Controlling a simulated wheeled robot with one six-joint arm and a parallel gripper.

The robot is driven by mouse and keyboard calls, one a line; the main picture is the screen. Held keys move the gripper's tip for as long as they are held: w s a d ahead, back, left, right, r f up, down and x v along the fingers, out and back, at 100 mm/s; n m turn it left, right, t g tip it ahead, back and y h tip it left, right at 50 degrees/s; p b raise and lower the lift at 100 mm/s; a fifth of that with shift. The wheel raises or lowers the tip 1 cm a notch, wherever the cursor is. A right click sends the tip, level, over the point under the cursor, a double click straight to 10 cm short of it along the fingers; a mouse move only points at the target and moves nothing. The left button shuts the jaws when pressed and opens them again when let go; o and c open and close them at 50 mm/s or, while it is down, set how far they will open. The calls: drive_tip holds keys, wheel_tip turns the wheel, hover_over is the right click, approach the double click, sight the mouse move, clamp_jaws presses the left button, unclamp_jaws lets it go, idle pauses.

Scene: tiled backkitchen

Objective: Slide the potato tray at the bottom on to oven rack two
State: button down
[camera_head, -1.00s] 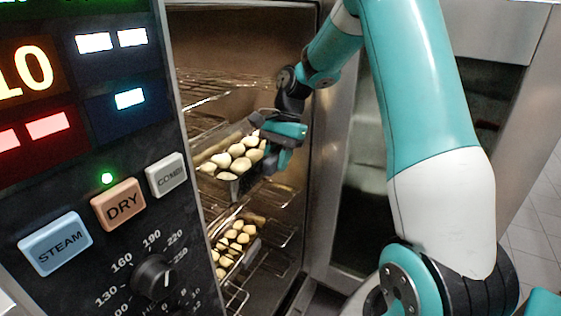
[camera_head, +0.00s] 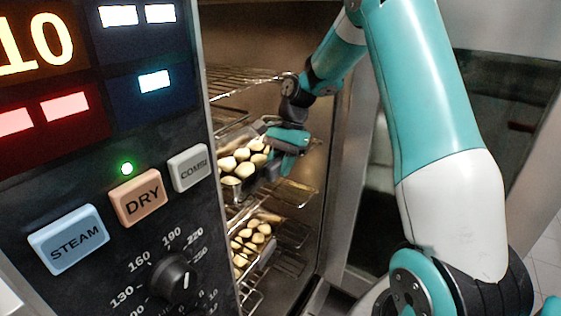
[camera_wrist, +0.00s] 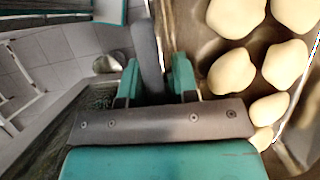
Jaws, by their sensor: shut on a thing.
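My gripper (camera_head: 287,148) is inside the oven opening, shut on the near right edge of a metal tray (camera_head: 232,187). Pale potatoes (camera_head: 243,161) lie in this tray, at the upper of the two visible potato levels. In the wrist view, my gripper (camera_wrist: 154,82) has its teal fingers on either side of a dark grey edge, with the tray (camera_wrist: 188,42) and several potatoes to the right. A second potato tray (camera_head: 266,253) sits lower in the oven. The tray's far end is hidden by the control panel, so its seating on a rack cannot be told.
An empty wire rack (camera_head: 240,78) is above the held tray. More rack wires (camera_head: 292,196) show below my gripper. The oven control panel (camera_head: 110,130) stands close on the left, and the oven's metal side frame (camera_head: 348,190) on the right. Tiled floor (camera_wrist: 85,40) shows in the wrist view.

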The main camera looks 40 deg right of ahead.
drive_tip(key=shift+r, duration=0.1)
drive_tip(key=c, duration=0.8)
unclamp_jaws()
drive_tip(key=p+v, duration=0.1)
drive_tip(key=v, duration=1.1)
